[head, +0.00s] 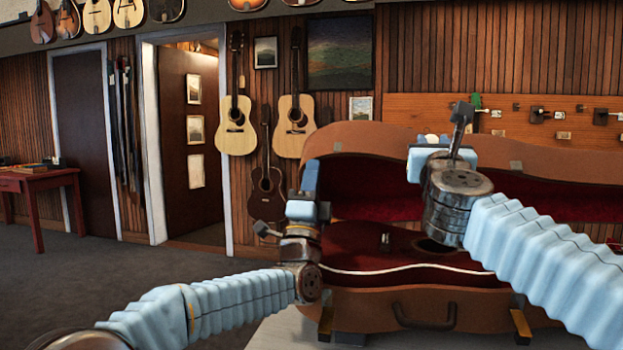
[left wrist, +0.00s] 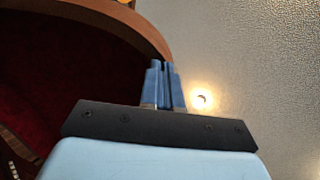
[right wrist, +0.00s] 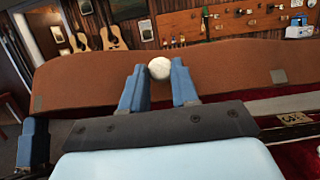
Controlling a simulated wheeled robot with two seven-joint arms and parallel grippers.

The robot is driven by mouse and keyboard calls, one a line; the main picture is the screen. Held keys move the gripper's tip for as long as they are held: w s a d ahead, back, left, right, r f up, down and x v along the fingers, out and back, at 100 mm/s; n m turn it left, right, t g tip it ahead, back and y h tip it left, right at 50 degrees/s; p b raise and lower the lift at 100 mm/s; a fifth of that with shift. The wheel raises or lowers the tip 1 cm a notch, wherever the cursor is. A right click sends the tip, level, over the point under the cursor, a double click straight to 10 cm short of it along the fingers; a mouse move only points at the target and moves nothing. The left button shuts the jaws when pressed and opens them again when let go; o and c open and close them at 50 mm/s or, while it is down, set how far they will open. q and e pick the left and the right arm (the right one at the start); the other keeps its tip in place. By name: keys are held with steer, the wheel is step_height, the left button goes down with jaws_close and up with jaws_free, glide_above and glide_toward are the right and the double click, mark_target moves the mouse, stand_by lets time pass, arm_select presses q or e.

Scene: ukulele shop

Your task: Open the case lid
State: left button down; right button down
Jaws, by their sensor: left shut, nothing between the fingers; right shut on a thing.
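The brown case (head: 370,305) with dark red lining stands at the right, its handle (head: 425,313) on the front side. Its lid (head: 375,192) stands raised behind the body. A dark red instrument with a pale edge line (head: 400,268) lies inside. My right gripper (head: 430,140) is at the lid's upper edge. In the right wrist view its fingers (right wrist: 158,75) are shut on a round white knob (right wrist: 159,68) in front of the brown lid. My left gripper (head: 310,172) is shut and empty by the lid's left end; its fingers (left wrist: 162,72) show beside the lid's rim (left wrist: 125,22).
A wooden wall panel with small fittings (head: 540,108) is behind the lid. Guitars (head: 236,125) hang on the wall. A red table (head: 40,180) stands far left. The carpet (head: 130,265) at left is clear.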

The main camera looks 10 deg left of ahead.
steer(key=shift+s, duration=0.1)
steer(key=shift+s+r, duration=0.1)
arm_select(q)
steer(key=shift+w+r, duration=0.25)
steer(key=shift+r, duration=0.5)
arm_select(e)
steer(key=c, duration=1.8)
jaws_free()
steer(key=shift+c, duration=0.2)
steer(key=o, duration=1)
steer(key=shift+o, duration=0.2)
